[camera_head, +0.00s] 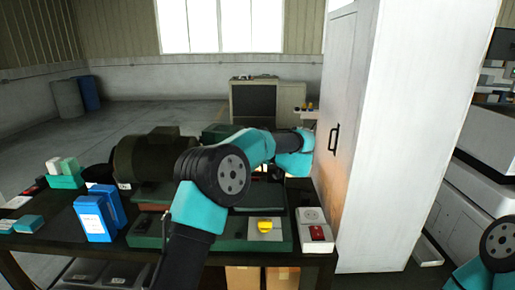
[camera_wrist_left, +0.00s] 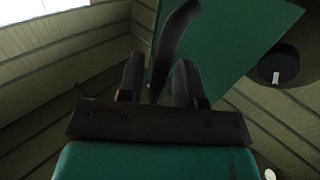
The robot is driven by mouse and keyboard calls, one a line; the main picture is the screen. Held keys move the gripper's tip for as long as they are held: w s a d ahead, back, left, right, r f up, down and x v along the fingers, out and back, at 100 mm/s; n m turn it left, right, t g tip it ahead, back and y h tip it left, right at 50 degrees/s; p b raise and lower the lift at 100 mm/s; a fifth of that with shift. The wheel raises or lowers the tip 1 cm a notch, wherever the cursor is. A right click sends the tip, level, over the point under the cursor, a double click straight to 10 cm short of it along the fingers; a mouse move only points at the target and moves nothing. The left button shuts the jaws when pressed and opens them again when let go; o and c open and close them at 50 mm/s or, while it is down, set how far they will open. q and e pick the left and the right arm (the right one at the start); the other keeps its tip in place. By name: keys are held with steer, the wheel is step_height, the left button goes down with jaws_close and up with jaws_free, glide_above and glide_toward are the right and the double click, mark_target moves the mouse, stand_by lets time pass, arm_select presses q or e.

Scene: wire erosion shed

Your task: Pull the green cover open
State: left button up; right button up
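The green cover (camera_wrist_left: 235,35) fills the upper right of the left wrist view as a flat panel. A dark curved handle (camera_wrist_left: 174,35) stands in front of it. My left gripper (camera_wrist_left: 158,78) has its two fingers apart, with the handle's lower end between them. A gap shows beside the handle on the left finger's side; I cannot tell if the right finger touches it. In the head view my left wrist hides the gripper and handle. A dark green part (camera_head: 214,130) shows behind my left arm; I cannot tell if it is the cover. My right gripper is out of view.
A dark bench holds a motor-like cylinder (camera_head: 150,156), blue boxes (camera_head: 95,217), a yellow knob (camera_head: 265,225) and a white box with a red switch (camera_head: 314,232). A tall white cabinet (camera_head: 400,130) stands close on the right. Open floor lies behind the bench.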

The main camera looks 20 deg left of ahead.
arm_select(q)
steer(key=shift+o, duration=0.4)
steer(key=shift+d, duration=0.1)
steer(key=shift+s+d, duration=0.1)
steer(key=shift+d, duration=0.1)
steer(key=v, duration=1.7)
steer(key=shift+c, duration=0.3)
